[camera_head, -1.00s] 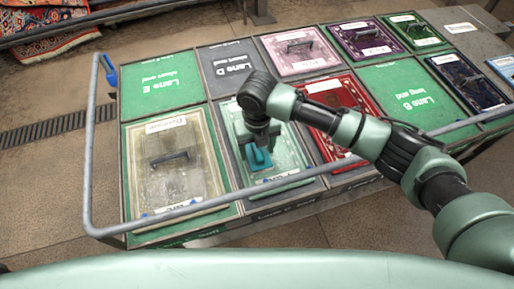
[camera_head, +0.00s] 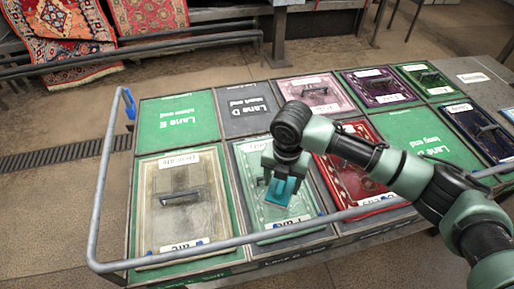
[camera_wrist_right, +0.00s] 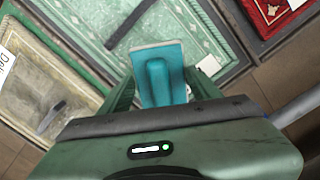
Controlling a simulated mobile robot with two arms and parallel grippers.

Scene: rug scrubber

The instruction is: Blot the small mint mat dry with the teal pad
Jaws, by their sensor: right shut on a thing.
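The small mint mat (camera_head: 306,205) lies near the front edge of the bench, between the beige mat and the red mat. It also shows in the wrist view (camera_wrist_right: 88,22), with a dark handle across it. My right gripper (camera_head: 283,178) is shut on the teal pad (camera_head: 281,192), over the middle of the mint mat. In the wrist view the teal pad (camera_wrist_right: 160,68) sits between the fingers, its flat plate facing the mat. I cannot tell whether it touches the mat. The arm and pad hide part of the mat. My left gripper is not in view.
The beige mat (camera_head: 160,220) with a handle lies left, the red mat (camera_head: 350,190) right. Pink (camera_head: 318,96), purple (camera_head: 378,88) and dark green (camera_head: 425,78) mats lie behind. A grey rail (camera_head: 103,190) runs round the bench's left and front. Lane E (camera_head: 180,118) is empty.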

